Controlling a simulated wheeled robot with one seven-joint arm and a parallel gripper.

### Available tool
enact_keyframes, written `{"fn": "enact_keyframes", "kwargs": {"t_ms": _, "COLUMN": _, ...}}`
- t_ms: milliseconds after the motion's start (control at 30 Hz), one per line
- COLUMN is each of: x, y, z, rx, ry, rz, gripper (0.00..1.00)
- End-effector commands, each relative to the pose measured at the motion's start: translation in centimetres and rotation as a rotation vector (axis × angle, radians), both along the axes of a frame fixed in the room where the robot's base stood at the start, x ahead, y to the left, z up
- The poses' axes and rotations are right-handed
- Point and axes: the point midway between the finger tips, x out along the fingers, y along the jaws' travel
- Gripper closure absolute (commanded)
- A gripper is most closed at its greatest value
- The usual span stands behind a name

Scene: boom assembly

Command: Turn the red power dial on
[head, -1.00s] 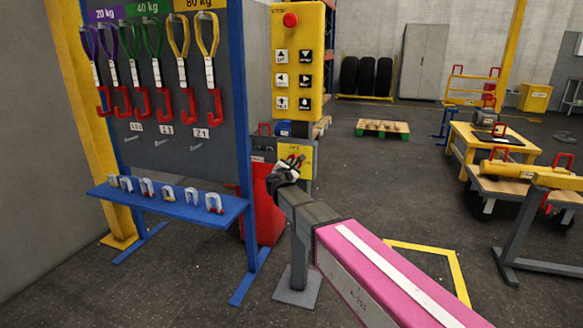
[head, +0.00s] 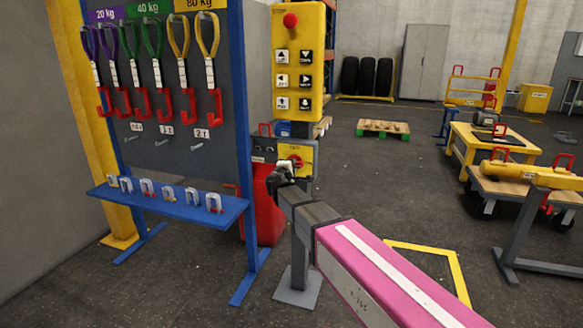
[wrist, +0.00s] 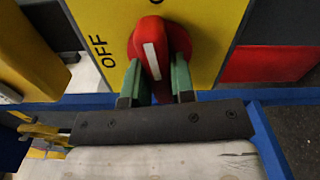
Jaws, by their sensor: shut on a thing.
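The red power dial (wrist: 150,48) sits on a yellow panel (wrist: 215,20) in the wrist view. Its raised handle has a white stripe and stands nearly upright in the picture, leaning slightly left. "OFF" is printed to its left, and another marking is cut off at the top edge. My gripper (wrist: 158,86) has its green fingers on either side of the handle's lower end and is shut on it. In the head view the dial (head: 297,161) shows on the yellow panel, just beyond my gripper (head: 284,171), which hides the panel's lower left.
A yellow button box (head: 297,60) with a red stop button hangs above the panel. A blue rack (head: 180,205) with slings and shackles stands at the left. A red container (head: 264,205) stands below the panel. Open floor (head: 380,170) lies to the right.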

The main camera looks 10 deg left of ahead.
Motion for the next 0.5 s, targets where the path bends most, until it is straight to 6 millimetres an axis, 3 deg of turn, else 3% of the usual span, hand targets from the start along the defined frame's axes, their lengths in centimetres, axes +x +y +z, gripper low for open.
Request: {"fn": "enact_keyframes", "kwargs": {"t_ms": 500, "x": -0.05, "y": -0.02, "z": -0.05, "rx": 0.158, "ry": -0.01, "rz": 0.001, "gripper": 1.0}}
